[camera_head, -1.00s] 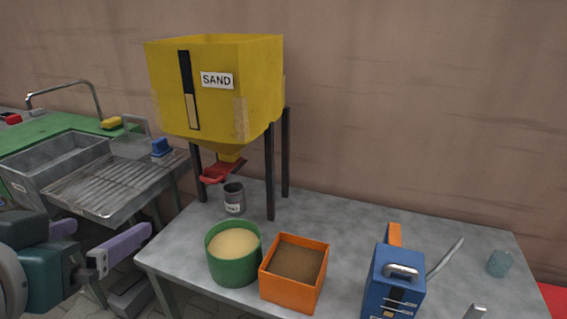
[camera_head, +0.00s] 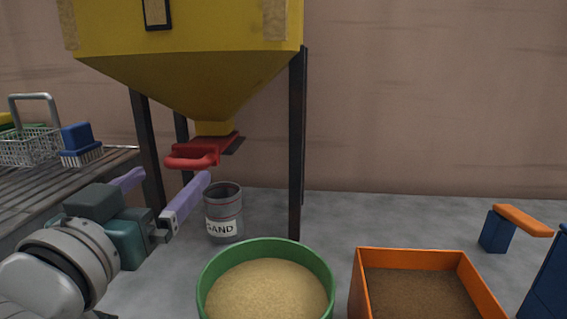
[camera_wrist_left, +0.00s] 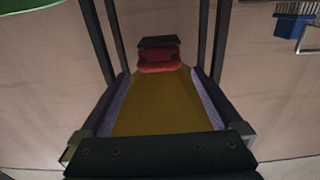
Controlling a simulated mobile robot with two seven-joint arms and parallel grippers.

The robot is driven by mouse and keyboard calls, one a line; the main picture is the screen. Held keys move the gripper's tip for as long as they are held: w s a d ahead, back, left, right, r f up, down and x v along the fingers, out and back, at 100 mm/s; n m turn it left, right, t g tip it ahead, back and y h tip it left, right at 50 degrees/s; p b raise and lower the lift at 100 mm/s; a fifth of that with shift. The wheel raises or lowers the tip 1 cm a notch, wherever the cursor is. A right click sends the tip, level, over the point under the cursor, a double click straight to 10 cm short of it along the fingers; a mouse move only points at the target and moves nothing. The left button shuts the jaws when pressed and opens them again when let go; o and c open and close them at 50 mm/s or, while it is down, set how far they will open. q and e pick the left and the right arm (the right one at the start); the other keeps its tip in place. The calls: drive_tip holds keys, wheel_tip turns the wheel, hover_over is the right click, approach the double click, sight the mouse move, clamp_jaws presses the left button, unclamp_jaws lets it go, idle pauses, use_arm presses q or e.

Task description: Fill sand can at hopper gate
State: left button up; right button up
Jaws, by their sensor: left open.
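The yellow sand hopper (camera_head: 200,75) stands on dark legs, and its red gate handle (camera_head: 192,157) sticks out under the spout. The grey sand can (camera_head: 223,212), with a "SAND" label, stands upright on the table below and slightly right of the gate. My left gripper (camera_head: 172,177) is open and empty, its purple fingers pointing towards the handle from the front left. In the left wrist view the red handle (camera_wrist_left: 158,60) shows just beyond the gap between the fingertips (camera_wrist_left: 157,76), with yellow hopper between the fingers. My right gripper is out of view.
A green tub of pale sand (camera_head: 265,250) and an orange bin of brown material (camera_head: 410,257) stand at the front of the grey table (camera_head: 340,222). A hopper leg (camera_head: 297,150) stands right of the can. A blue brush (camera_head: 78,140) and wire basket lie at left.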

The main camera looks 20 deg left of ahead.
sight(195, 157)
use_arm(q)
drive_tip(key=b+x, duration=0.1)
drive_tip(key=x, duration=0.7)
drive_tip(key=shift+d+b, duration=0.15)
drive_tip(key=shift+b, duration=0.25)
drive_tip(key=shift+w, duration=0.45)
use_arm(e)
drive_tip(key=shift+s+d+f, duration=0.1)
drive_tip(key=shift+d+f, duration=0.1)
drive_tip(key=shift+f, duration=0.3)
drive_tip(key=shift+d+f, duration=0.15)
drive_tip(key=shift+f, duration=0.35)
